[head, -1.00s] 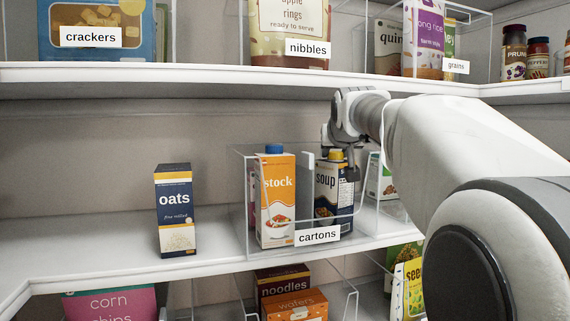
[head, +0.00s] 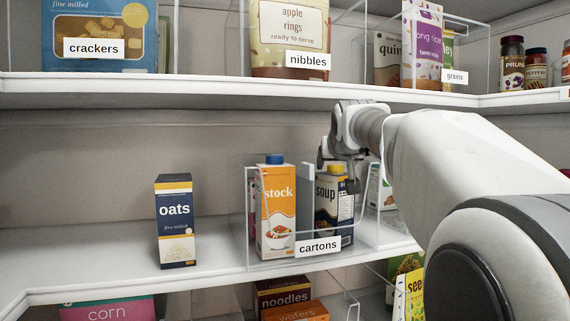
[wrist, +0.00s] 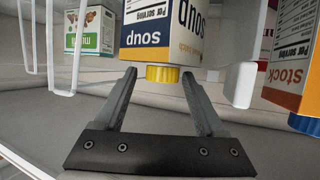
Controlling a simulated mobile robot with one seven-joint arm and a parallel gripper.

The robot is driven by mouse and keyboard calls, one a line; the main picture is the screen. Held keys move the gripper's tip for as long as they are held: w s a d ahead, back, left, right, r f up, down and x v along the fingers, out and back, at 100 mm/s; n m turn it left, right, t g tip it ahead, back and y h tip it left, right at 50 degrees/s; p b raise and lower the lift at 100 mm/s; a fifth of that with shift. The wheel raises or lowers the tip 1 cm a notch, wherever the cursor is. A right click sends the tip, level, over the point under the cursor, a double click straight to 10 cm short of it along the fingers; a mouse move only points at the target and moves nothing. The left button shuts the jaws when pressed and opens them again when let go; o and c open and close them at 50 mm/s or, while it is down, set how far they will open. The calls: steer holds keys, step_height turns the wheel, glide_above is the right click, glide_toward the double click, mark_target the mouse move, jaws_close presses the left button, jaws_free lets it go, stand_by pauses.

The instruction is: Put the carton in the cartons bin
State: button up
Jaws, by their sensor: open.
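The soup carton (head: 333,211), dark blue and white with a yellow cap, stands upright in the clear cartons bin (head: 254,257) on the middle shelf. The orange stock carton (head: 275,211) with a blue cap stands beside it on the left in the same bin. My gripper (head: 342,172) is above the soup carton. In the wrist view my gripper (wrist: 158,80) is open, with the soup's yellow cap (wrist: 164,74) just beyond and between its fingertips. The soup carton (wrist: 170,36) appears upside down there. The stock carton (wrist: 291,75) is at the right edge.
An oats box (head: 175,221) stands on the open shelf left of the bin. The upper shelf (head: 200,88) runs above my gripper. Another clear bin with a green and white box (head: 382,189) is right of the cartons bin. Bare shelf lies around the oats.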

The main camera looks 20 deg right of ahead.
steer(key=v, duration=1.2)
steer(key=s+a+f+n+g+y, duration=0.1)
steer(key=s+a+f+g, duration=0.1)
steer(key=s+a+f, duration=0.2)
steer(key=s+a+f+n+g+y, duration=0.1)
steer(key=s+a+f+g, duration=0.2)
steer(key=s+f, duration=0.8)
steer(key=s+a+f+n+g+y, duration=0.1)
steer(key=s+a+f, duration=0.5)
steer(key=f, duration=1.3)
steer(key=shift+s+n+g+y, duration=0.3)
steer(key=shift+s+g+y, duration=0.35)
steer(key=shift+s, duration=0.25)
steer(key=shift+a+r, duration=0.1)
steer(key=shift+a, duration=0.05)
